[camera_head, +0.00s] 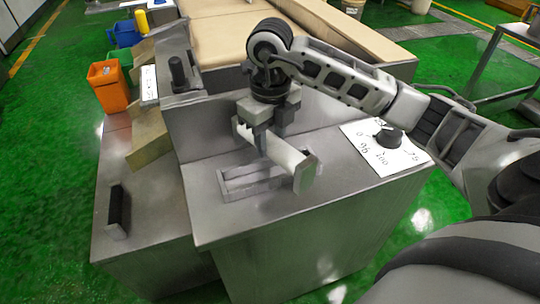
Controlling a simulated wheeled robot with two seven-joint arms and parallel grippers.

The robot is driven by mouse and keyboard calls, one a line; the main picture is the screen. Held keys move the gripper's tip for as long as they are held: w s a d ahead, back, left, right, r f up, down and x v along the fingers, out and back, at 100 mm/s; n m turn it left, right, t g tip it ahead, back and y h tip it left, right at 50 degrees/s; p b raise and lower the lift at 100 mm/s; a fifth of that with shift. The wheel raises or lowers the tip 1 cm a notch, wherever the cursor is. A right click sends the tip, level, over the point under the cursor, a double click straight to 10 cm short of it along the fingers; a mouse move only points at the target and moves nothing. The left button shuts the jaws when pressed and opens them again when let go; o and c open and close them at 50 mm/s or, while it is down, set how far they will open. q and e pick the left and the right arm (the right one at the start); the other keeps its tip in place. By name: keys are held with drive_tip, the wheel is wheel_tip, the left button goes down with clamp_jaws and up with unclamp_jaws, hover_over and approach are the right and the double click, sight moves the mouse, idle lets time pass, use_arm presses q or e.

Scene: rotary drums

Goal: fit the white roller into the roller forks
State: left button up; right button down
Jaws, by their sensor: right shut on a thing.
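The white roller (279,152) is a pale cylinder with a flat grey-white end piece at its near right end. My right gripper (268,140) is shut on the roller from above, near its middle. The roller slants from upper left to lower right. The roller forks (250,181) look like a low grey metal frame on the steel top, just below and left of the roller. The roller appears to be above and beside the frame, at an angle to it. Whether they touch I cannot tell. My left gripper is not in view.
A black knob (387,138) stands on a white dial plate at the right of the steel top. A lower steel surface at the left carries a black roller (114,210). An orange bin (107,86) stands farther left. The front of the steel top (240,225) is clear.

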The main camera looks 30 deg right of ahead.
sight(270, 156)
wheel_tip(270, 156, down, 4)
drive_tip(key=shift+f, duration=0.4)
drive_tip(key=c, duration=1.4)
unclamp_jaws()
drive_tip(key=shift+f, duration=0.2)
drive_tip(key=o, duration=0.4)
drive_tip(key=shift+o, duration=0.2)
drive_tip(key=shift+r, duration=0.1)
